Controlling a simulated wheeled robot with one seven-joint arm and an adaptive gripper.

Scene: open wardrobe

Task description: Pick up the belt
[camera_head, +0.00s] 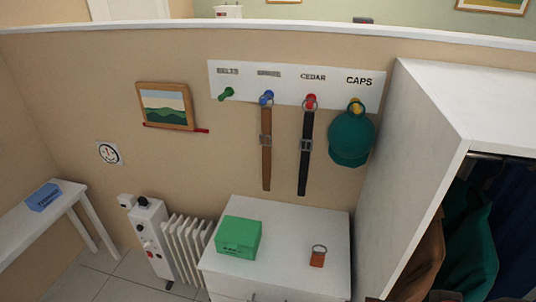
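Two belts hang from a white peg board (225,75) on the wall. A brown belt (266,155) hangs straight down from a blue peg (266,97). A black belt (305,160) hangs by its ring from a red peg (311,100), to the right of the brown one. A green peg (226,94) at the left, under a label that seems to read BELTS, is empty. My gripper is not in this view.
A green cap (352,138) hangs right of the belts. Below, a white cabinet (285,270) bears a green box (238,237) and an orange tag (317,257). A radiator (186,242) stands left; an open wardrobe (410,160) with clothes stands right.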

